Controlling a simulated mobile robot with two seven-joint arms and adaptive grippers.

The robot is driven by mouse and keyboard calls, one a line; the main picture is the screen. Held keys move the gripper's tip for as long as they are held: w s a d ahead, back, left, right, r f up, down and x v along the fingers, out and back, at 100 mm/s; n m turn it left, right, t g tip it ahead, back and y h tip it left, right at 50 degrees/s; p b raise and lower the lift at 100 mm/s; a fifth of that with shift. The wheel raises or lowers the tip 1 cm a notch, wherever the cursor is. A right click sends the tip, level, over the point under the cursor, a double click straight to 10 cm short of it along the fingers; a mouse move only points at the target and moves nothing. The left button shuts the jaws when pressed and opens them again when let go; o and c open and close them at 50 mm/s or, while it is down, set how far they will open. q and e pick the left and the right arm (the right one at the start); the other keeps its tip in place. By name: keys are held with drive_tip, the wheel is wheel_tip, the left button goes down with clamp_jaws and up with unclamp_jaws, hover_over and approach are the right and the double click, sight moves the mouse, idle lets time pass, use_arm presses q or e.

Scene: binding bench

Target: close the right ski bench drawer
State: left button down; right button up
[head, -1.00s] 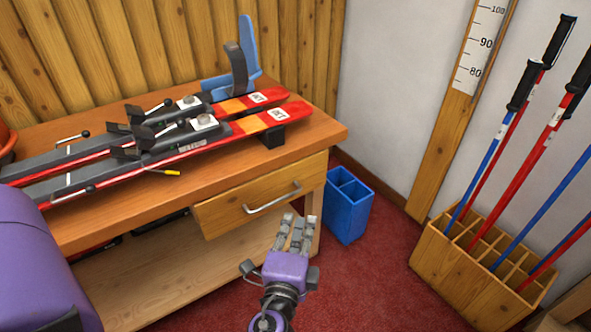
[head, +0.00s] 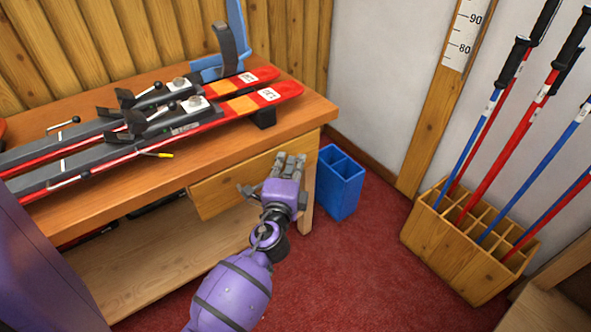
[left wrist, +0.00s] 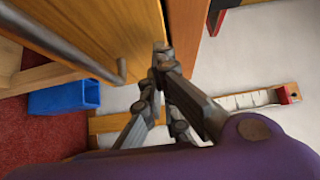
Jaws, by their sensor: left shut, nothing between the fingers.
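The right drawer (head: 225,190) is in the ski bench (head: 110,195), under its top. Its wooden front appears to stand slightly out from the bench; how far is hard to tell. My left gripper (head: 290,160) is shut and empty, in front of the drawer's right part, and hides the handle in the head view. In the left wrist view the drawer front (left wrist: 85,30) and its metal handle (left wrist: 121,68) lie left of my closed fingertips (left wrist: 161,55). The fingertips are close to the front's edge; contact cannot be told. My right gripper is not in view.
Two red skis (head: 215,110) lie clamped on the bench top. A blue bin (head: 340,182) stands on the carpet right of the bench. A wooden rack (head: 460,255) with several ski poles is farther right.

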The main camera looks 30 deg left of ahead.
sight(286, 149)
use_arm(q)
drive_tip(key=shift+w+a, duration=0.1)
drive_tip(key=shift+a, duration=0.1)
drive_tip(key=shift+w+a, duration=0.25)
drive_tip(key=shift+a, duration=0.35)
drive_tip(key=shift+w+a, duration=0.25)
drive_tip(key=shift+a, duration=0.35)
drive_tip(key=shift+d, duration=0.1)
